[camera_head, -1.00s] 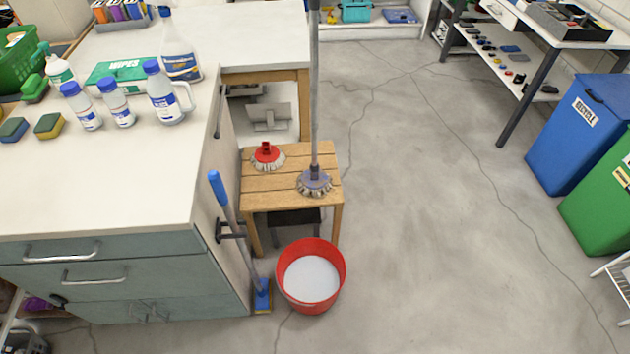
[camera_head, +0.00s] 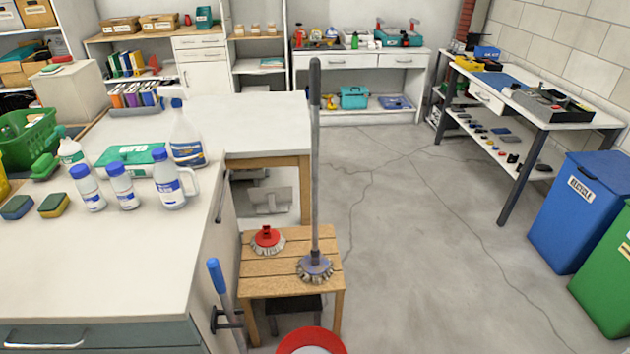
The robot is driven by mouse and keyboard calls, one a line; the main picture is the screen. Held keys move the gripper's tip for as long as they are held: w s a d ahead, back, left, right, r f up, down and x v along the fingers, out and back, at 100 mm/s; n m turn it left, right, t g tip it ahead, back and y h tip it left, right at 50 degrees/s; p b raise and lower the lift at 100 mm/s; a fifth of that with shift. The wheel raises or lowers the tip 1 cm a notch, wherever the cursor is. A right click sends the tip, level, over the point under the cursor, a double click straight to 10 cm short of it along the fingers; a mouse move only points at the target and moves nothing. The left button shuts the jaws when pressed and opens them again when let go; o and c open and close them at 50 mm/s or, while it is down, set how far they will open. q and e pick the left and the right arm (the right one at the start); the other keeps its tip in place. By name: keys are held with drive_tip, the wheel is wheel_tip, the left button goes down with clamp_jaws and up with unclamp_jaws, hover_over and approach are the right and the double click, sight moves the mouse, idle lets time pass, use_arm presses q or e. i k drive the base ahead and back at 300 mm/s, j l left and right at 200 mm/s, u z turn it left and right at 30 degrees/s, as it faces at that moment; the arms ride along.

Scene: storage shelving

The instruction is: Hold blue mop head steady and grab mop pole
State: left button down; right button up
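A mop with a blue-grey head (camera_head: 315,268) stands upright on a small wooden slatted table (camera_head: 262,288). Its grey pole (camera_head: 315,170) rises from the head and ends in a dark grip near the top. A second mop head with a red socket (camera_head: 267,238) and no pole sits on the same table, to the left of the blue one. Neither of my grippers shows in the head view.
A white-topped counter (camera_head: 100,270) with bottles and sponges stands at the left. A blue-handled tool (camera_head: 217,275) leans at its side. A red bucket (camera_head: 312,340) is cut off at the bottom. Blue (camera_head: 585,210) and green (camera_head: 608,280) bins stand right. Floor between is clear.

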sight(314, 63)
drive_tip(key=l+u, duration=0.1)
drive_tip(key=l, duration=0.45)
drive_tip(key=i+l+u, duration=0.3)
drive_tip(key=l, duration=0.15)
drive_tip(key=l+u, duration=0.25)
drive_tip(key=l, duration=0.15)
drive_tip(key=i+l+u, duration=0.15)
drive_tip(key=l+u, duration=0.15)
drive_tip(key=l, duration=0.2)
drive_tip(key=l+u, duration=0.25)
drive_tip(key=l, duration=0.3)
drive_tip(key=i, duration=0.05)
